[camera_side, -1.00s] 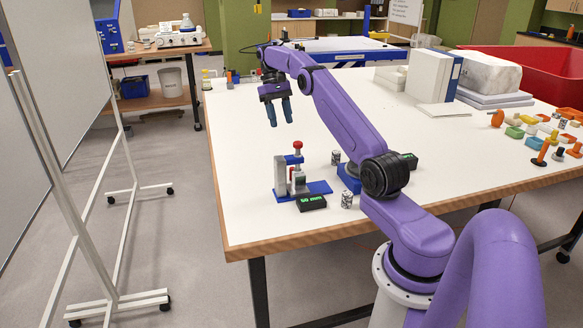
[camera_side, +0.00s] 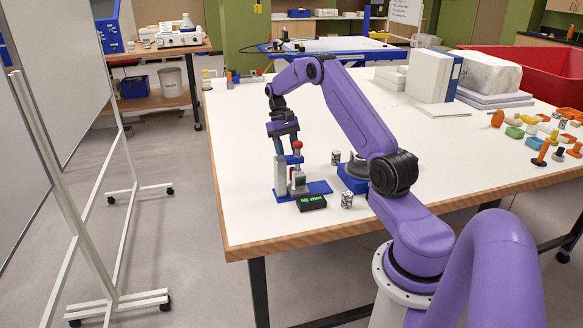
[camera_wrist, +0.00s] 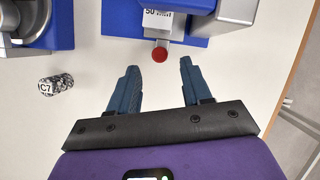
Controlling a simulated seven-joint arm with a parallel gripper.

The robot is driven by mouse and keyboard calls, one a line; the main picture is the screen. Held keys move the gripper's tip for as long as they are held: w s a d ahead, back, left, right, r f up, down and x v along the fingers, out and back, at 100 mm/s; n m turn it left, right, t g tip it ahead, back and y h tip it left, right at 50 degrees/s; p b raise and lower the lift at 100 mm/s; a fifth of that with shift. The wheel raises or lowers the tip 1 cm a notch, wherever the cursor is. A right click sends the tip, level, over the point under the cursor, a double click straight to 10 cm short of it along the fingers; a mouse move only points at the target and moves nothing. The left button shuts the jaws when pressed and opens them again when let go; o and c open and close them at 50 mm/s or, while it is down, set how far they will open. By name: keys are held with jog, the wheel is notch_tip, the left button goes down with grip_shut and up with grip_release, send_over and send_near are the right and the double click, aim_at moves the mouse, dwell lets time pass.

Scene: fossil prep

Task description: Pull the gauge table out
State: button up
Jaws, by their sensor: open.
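A gauge with a blue base (camera_side: 318,188), grey blocks (camera_side: 298,182) and a red knob (camera_side: 297,146) stands near the table's front left. Its black display (camera_side: 311,203) reads a green number in mm. My gripper (camera_side: 279,152) is upright with its fingers down, close behind and left of the knob. In the wrist view the open fingers (camera_wrist: 160,78) are empty. A round red knob (camera_wrist: 160,54) on a short grey stem lies just beyond the fingertips, roughly centred between them, below a white mm label (camera_wrist: 157,17). I cannot tell whether anything touches.
A second blue-based device (camera_side: 352,182) stands right of the gauge, partly hidden by my arm. A whiteboard (camera_side: 75,100) stands left of the table.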

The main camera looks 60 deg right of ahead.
jog(key=shift+x, duration=2.6)
